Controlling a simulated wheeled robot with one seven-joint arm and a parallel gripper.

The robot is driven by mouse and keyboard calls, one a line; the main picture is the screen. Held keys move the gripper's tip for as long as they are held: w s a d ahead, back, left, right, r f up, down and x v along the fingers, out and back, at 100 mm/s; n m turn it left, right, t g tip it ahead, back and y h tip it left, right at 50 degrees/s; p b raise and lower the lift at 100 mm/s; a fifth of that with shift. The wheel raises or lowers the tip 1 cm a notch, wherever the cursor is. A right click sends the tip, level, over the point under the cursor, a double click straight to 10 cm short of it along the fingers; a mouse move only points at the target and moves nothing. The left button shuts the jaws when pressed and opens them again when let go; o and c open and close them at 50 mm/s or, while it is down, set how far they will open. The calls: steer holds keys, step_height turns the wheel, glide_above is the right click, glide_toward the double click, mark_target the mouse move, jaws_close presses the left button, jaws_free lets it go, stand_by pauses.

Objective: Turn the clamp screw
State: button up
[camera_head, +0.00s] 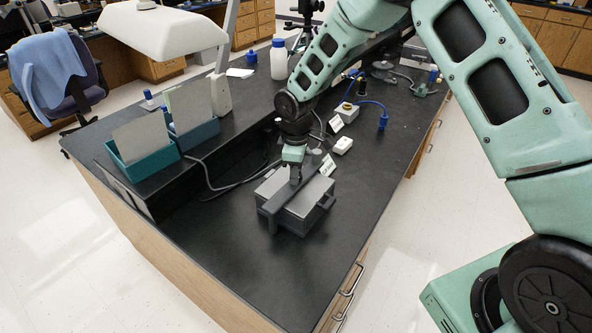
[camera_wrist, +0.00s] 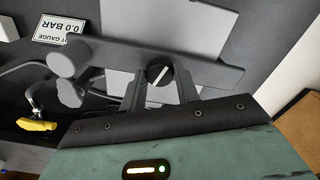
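The clamp screw (camera_wrist: 160,73) shows in the wrist view as a round black knob with a white line, tilted up to the right. It sits at a long grey clamp bar (camera_wrist: 218,72) that crosses a grey box (camera_head: 318,187). My gripper (camera_wrist: 160,80) has one finger on each side of the knob, with little or no gap visible. I cannot tell whether the fingers touch it. In the head view my gripper (camera_head: 296,178) points down over the bar, hiding the knob.
A gauge label reading 0.0 BAR (camera_wrist: 60,29) is behind the bar. In the head view, a small white box (camera_head: 342,146), a white bottle (camera_head: 279,60) and teal file trays (camera_head: 143,166) stand on the black bench.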

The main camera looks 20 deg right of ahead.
steer(key=shift+m, duration=0.4)
steer(key=m+b, duration=0.1)
steer(key=m, duration=0.2)
steer(key=shift+m, duration=0.4)
steer(key=m+b, duration=0.1)
steer(key=m, duration=0.3)
steer(key=shift+m, duration=0.3)
steer(key=m, duration=0.4)
steer(key=shift+m, duration=2.3)
steer(key=o, duration=1)
